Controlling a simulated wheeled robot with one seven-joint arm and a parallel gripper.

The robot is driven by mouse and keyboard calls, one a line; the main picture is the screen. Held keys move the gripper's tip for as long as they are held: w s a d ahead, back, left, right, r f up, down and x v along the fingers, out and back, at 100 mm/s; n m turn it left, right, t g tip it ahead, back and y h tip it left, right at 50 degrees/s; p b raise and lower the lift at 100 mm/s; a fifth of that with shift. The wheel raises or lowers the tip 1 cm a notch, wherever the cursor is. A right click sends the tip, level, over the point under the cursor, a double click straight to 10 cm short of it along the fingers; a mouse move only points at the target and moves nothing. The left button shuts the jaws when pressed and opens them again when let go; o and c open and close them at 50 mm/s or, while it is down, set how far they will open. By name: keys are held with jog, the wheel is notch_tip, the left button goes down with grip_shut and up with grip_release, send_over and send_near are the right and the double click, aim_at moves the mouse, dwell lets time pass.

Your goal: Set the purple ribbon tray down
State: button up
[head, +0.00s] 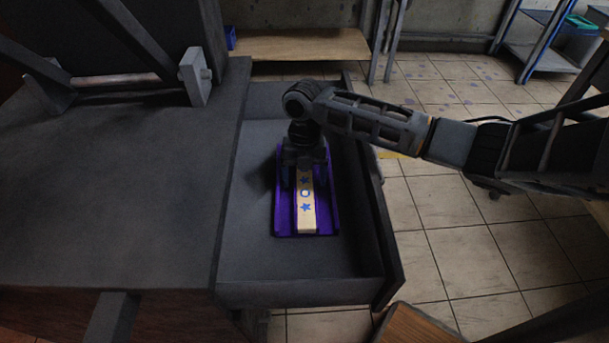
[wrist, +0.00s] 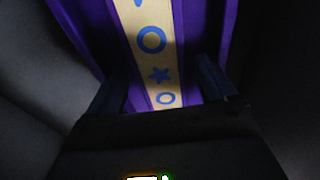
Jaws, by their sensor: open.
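The purple ribbon tray (head: 327,222) lies in the open grey drawer in the head view. A cream ribbon strip (head: 306,213) with blue stars and rings runs along its middle. My gripper (head: 304,180) is over the far part of the tray, pointing down, and hides that end. In the wrist view my gripper (wrist: 163,95) is open, with one finger on each side of the ribbon strip (wrist: 150,38). The purple tray (wrist: 185,35) spreads beyond the fingers there. The dark picture does not show whether the fingers touch the tray.
The drawer (head: 250,262) has bare floor left of and in front of the tray; its right wall (head: 375,225) stands close to my arm. A dark worktop (head: 110,190) lies to the left. A wooden board (head: 415,325) is at the bottom right.

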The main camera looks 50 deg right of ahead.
aim_at(304, 175)
notch_tip(304, 175, up, 12)
jog(key=d+p, duration=0.1)
jog(key=shift+w, duration=0.45)
